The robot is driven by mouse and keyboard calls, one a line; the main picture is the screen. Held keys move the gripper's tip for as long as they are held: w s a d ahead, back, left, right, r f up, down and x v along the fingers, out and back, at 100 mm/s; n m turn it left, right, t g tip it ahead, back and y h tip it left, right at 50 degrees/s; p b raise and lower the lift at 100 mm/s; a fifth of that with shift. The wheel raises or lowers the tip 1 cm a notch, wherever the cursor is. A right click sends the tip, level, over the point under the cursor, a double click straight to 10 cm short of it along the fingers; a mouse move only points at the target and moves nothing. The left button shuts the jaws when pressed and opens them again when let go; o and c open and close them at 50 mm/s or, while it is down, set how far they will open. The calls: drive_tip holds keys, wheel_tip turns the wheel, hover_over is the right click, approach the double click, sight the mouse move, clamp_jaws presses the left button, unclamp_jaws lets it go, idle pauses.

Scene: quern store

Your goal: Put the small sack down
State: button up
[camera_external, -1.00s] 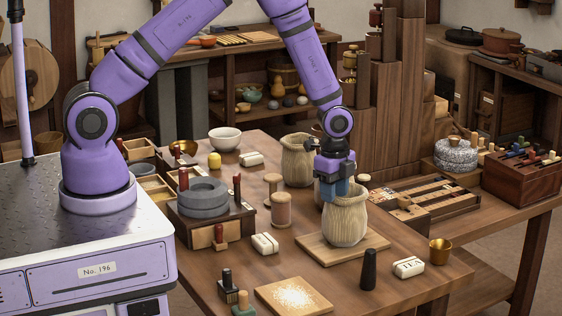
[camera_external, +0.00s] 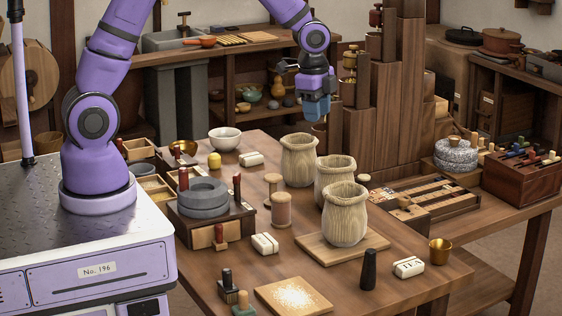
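Three pale, wood-grained, sack-shaped vessels with open tops stand upright on the table. The front sack (camera_external: 345,222) stands on a thin square board (camera_external: 318,250). The middle sack (camera_external: 330,180) stands just behind it, partly hidden by it. The back sack (camera_external: 298,162) stands behind and to the left. I cannot tell which is the small one; they look close in size. My gripper (camera_external: 318,112) is raised above and behind the sacks, apart from all of them.
A stone hand mill (camera_external: 203,198) on a wooden box stands left of the sacks. A dark pestle-like peg (camera_external: 369,270), a TEA block (camera_external: 408,267) and a brass cup (camera_external: 439,251) stand at front right. Tall wooden columns (camera_external: 385,130) rise behind the sacks.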

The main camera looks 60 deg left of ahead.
drive_tip(key=s+a+r+n+t, duration=0.1)
drive_tip(key=s+a+r+n, duration=0.2)
drive_tip(key=s+r, duration=0.45)
drive_tip(key=s+a+r+n+t, duration=0.1)
drive_tip(key=s+a+r+n, duration=0.25)
drive_tip(key=s+r, duration=0.4)
drive_tip(key=s+a+r+n+t, duration=0.1)
drive_tip(key=s+r+n, duration=0.1)
drive_tip(key=s, duration=0.6)
drive_tip(key=s+a+r+n+t, duration=0.1)
drive_tip(key=s+a+r+n, duration=0.1)
drive_tip(key=s, duration=0.6)
drive_tip(key=shift+a+r+n, duration=0.2)
drive_tip(key=shift+r+n, duration=0.65)
drive_tip(key=shift+r, duration=0.15)
drive_tip(key=shift+s, duration=0.1)
idle(3.8)
